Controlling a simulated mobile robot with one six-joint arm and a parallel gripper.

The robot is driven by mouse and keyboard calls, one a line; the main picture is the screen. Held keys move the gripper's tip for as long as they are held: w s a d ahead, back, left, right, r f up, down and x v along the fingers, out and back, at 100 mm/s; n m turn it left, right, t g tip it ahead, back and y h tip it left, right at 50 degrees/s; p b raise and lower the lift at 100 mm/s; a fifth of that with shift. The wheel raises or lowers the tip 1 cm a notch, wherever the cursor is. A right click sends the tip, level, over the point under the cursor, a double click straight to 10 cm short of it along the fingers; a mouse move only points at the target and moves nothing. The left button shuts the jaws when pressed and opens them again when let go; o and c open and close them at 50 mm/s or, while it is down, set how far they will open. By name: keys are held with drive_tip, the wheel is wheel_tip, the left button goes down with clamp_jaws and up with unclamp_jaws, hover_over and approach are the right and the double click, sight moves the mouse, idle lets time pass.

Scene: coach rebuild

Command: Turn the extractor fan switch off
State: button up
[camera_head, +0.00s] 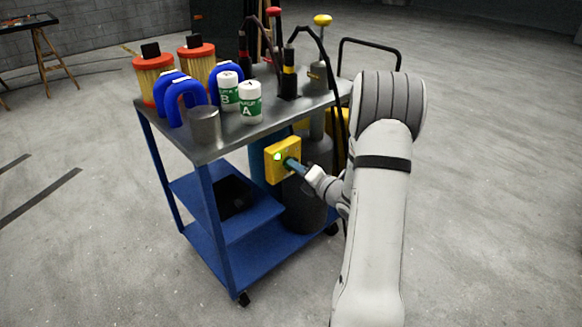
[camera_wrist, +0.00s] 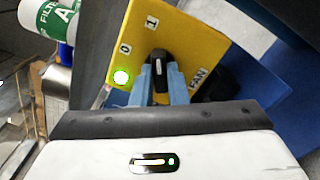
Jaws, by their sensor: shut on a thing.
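The extractor fan switch is a yellow box (camera_head: 283,151) on the side of the blue cart; its face (camera_wrist: 205,45) fills much of the wrist view. It bears the marks 0, 1 and FAN, and a lit green lamp (camera_wrist: 122,78). A black knob (camera_wrist: 159,60) with a white line stands out from the face. The line points up in the wrist view, roughly toward the 1. My gripper (camera_wrist: 160,84) has its blue fingers on both sides of the knob, shut on it. In the head view my gripper (camera_head: 293,165) reaches the box from the right; the knob is hidden there.
The cart's grey top (camera_head: 235,130) holds orange-capped filters (camera_head: 153,80), blue horseshoe-shaped pieces (camera_head: 185,98), white-and-green cans (camera_head: 249,102) and a metal cup (camera_head: 205,125). A dark cylinder (camera_head: 308,205) stands on the lower shelf, below the switch. The floor to the right is clear.

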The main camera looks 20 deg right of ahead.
clamp_jaws()
